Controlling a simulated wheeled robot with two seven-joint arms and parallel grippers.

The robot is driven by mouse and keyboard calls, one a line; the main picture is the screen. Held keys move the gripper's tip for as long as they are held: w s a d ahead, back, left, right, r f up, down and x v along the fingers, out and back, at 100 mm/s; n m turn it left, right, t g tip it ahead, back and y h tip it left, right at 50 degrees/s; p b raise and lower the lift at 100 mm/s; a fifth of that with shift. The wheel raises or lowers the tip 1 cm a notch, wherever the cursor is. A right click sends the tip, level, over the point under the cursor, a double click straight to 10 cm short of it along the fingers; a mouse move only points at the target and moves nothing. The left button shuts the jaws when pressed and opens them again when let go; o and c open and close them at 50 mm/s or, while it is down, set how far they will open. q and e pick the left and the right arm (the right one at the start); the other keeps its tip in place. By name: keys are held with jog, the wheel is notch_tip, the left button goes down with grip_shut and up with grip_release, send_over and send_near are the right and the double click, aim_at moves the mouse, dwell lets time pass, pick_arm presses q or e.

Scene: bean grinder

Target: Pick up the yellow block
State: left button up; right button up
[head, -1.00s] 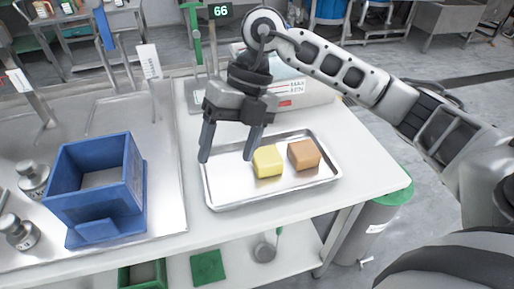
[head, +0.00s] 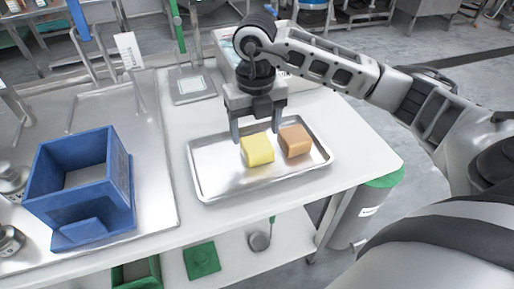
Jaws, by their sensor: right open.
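The yellow block (head: 258,151) lies on a shallow metal tray (head: 212,177) in the head view. A brown block (head: 295,141) sits just to its right on the same tray. My right gripper (head: 257,133) is open, with its fingers pointing down at the back edge of the yellow block. Its left finger is at the block's left back side, and its right finger is behind, near the gap between the two blocks. I cannot tell whether the fingers touch the block. My left gripper is not in view.
A blue bin (head: 112,200) stands on a metal surface at the left. A scale (head: 192,86) is behind the tray. Metal bottles (head: 12,180) are at the far left edge. The white table (head: 350,150) is clear right of the tray.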

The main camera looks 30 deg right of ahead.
aim_at(257, 143)
jog(key=f, duration=0.5)
jog(key=shift+s, duration=0.2)
jog(key=c, duration=0.8)
jog(key=shift+r, duration=0.1)
jog(key=shift+c, duration=0.2)
